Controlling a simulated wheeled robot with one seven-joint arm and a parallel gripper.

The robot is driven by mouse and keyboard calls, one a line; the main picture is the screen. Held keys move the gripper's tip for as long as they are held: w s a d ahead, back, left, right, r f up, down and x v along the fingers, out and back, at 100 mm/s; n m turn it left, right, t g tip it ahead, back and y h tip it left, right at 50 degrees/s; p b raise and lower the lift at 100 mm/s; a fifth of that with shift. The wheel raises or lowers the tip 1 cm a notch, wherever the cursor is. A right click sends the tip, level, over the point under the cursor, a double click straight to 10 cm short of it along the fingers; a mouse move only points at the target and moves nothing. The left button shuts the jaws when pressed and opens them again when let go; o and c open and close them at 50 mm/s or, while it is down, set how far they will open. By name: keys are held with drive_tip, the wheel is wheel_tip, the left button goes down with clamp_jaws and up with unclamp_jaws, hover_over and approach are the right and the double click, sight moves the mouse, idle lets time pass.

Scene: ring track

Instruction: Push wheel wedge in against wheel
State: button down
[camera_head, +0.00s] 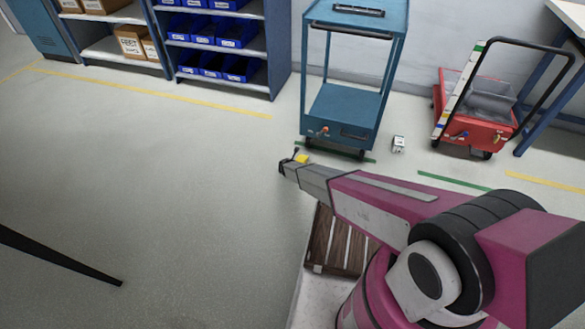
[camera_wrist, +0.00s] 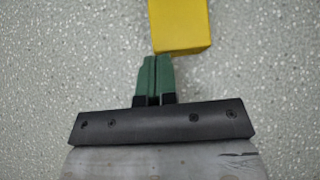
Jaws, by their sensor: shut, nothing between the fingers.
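The yellow wheel wedge (camera_head: 301,158) lies on the floor in front of the blue cart (camera_head: 341,104), partly hidden behind the end of my arm in the head view. In the wrist view the wedge (camera_wrist: 181,26) is cut off by the top edge, just beyond my fingertips and slightly to their right. My gripper (camera_wrist: 154,60) has green fingers pressed together with nothing between them. Its right fingertip looks very close to the wedge; I cannot tell if they touch. The cart's front left wheel (camera_head: 308,143) is small and dark. No wheel shows in the wrist view.
A red cart (camera_head: 474,120) stands at the right, and a small white block (camera_head: 398,144) lies between the carts. Shelves with blue bins (camera_head: 222,38) stand along the back. A wooden pallet (camera_head: 337,242) is beneath my arm.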

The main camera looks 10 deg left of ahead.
sight(297, 158)
drive_tip(key=w, duration=0.7)
drive_tip(key=shift+w+d, duration=0.2)
drive_tip(key=shift+d, duration=0.1)
drive_tip(key=shift+s, duration=0.2)
